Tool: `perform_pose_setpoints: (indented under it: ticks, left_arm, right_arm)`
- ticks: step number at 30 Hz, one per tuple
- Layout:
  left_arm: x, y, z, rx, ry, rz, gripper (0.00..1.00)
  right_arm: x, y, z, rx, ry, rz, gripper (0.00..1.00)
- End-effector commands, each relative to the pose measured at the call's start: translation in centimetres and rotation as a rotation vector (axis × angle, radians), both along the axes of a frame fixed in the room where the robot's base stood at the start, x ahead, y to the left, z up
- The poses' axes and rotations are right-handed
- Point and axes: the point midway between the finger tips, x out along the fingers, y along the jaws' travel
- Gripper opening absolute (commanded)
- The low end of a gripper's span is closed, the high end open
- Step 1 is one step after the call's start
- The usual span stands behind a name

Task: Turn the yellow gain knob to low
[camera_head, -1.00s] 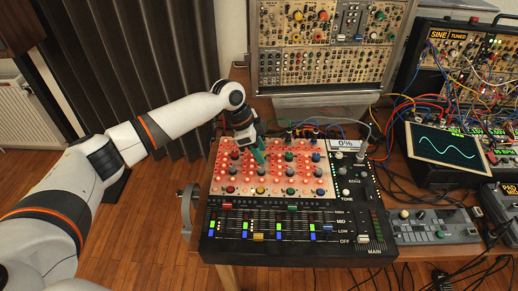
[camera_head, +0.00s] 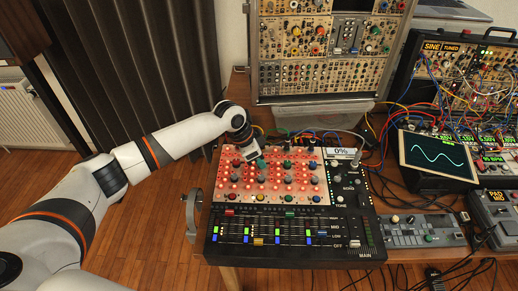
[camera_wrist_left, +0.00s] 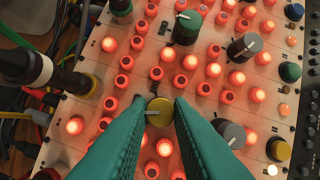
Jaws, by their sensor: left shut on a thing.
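The yellow gain knob (camera_wrist_left: 159,111) sits on the pale panel among red-lit buttons in the left wrist view. Its white pointer line points to the left of that picture. My left gripper (camera_wrist_left: 160,108) is shut on it, with one green finger on each side. In the head view my left gripper (camera_head: 259,163) is down at the upper left part of the red-lit panel (camera_head: 222,187) and hides the knob there. My right gripper is not in view.
A green knob (camera_wrist_left: 187,27) and a grey knob (camera_wrist_left: 244,46) stand close to the fingers. A cable plug (camera_wrist_left: 27,67) rises at the left. Another yellow knob (camera_wrist_left: 279,150) is at lower right. A slider mixer (camera_head: 290,250) lies in front.

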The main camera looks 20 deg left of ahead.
Motion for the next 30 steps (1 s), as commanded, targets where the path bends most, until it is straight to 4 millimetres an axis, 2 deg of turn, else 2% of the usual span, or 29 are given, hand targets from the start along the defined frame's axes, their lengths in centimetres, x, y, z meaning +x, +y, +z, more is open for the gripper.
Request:
perform_pose_setpoints:
  ticks: [1, 12, 21, 30]
  left_arm:
    - [-0.2, -0.2, 0.9, -0.002, 0.004, 0.042, 0.00]
    - [-0.4, -0.4, 0.7, -0.002, 0.003, 0.388, 0.00]
    - [-0.4, -0.5, 0.4, -0.002, 0.003, 0.606, 0.00]
    - [-0.4, -0.5, 0.2, -0.001, 0.001, 0.717, 0.00]
  right_arm:
    - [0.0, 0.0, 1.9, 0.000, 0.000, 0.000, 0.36]
    - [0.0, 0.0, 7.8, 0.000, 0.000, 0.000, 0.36]
    - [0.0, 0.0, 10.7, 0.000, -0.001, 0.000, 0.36]
    - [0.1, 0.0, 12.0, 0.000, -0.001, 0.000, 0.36]
